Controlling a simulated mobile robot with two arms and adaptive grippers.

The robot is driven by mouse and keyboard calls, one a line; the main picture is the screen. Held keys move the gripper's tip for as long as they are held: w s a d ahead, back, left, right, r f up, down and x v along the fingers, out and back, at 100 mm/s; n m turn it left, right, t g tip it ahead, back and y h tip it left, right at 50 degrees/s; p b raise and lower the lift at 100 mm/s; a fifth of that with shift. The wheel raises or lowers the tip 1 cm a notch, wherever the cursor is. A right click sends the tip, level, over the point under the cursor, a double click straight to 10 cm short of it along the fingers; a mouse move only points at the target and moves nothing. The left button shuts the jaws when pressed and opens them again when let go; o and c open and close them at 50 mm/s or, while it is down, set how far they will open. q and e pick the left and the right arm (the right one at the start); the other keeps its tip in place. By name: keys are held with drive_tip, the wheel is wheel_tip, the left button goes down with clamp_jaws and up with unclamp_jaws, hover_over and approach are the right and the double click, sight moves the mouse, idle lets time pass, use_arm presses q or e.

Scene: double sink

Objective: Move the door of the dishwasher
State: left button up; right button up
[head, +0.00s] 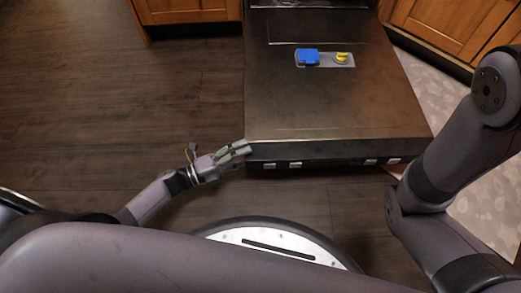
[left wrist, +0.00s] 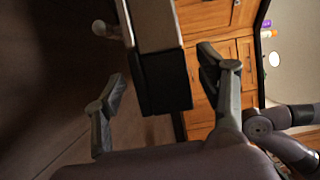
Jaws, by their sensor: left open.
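The dishwasher door (head: 335,105) lies folded down, about level, with its dark metal inner face up. Its dispenser (head: 326,59) has a blue part and a yellow part. My left gripper (head: 243,149) is open at the front left corner of the door. In the left wrist view the door's end (left wrist: 163,75) shows between the two spread fingers, with space visible on both sides. I cannot tell whether a finger touches it. My right arm crosses the right side of the head view, but its gripper is out of sight.
Wooden cabinets (head: 445,22) stand at the back right, and another cabinet (head: 190,10) is at the back left. A pale patterned mat (head: 440,85) lies right of the door. The dark wood floor (head: 120,100) to the left is clear.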

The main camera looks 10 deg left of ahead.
sight(260, 148)
use_arm(q)
drive_tip(key=b+x, duration=0.1)
drive_tip(key=x, duration=0.3)
drive_tip(key=shift+w+d+f, duration=0.1)
drive_tip(key=shift+w+d, duration=0.1)
drive_tip(key=shift+d, duration=0.05)
drive_tip(key=shift+w+d+b, duration=0.35)
drive_tip(key=shift+w+d, duration=0.05)
drive_tip(key=shift+d, duration=0.15)
drive_tip(key=shift+c, duration=0.2)
clamp_jaws()
